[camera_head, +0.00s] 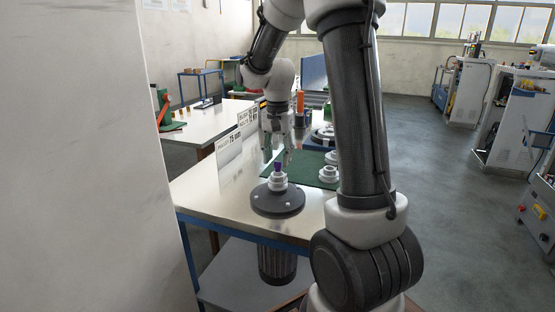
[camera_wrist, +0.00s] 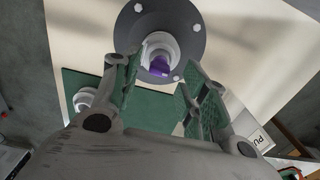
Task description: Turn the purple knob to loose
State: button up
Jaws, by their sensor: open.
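The purple knob (camera_head: 278,167) sits on top of a white stepped fitting (camera_head: 278,182) on a dark round base (camera_head: 277,200) on the metal table. In the wrist view the purple knob (camera_wrist: 159,66) shows beyond and between my fingertips, with the dark base (camera_wrist: 190,38) around its white fitting. My gripper (camera_head: 277,158) points down just above the knob in the head view, and its fingers (camera_wrist: 158,80) are spread apart with nothing between the pads. I cannot tell exactly how far the fingertips are from the knob. The knob's markings cannot be read.
A green mat (camera_head: 318,172) lies behind the base, with a white round part (camera_head: 328,173) on it. Sign plates (camera_head: 230,160) stand at the table's left side. An orange cylinder (camera_head: 300,101) stands farther back. A pale wall (camera_head: 85,160) fills the left of the head view.

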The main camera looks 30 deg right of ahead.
jog(key=shift+f, duration=0.65)
jog(key=shift+c, duration=0.2)
grip_shut()
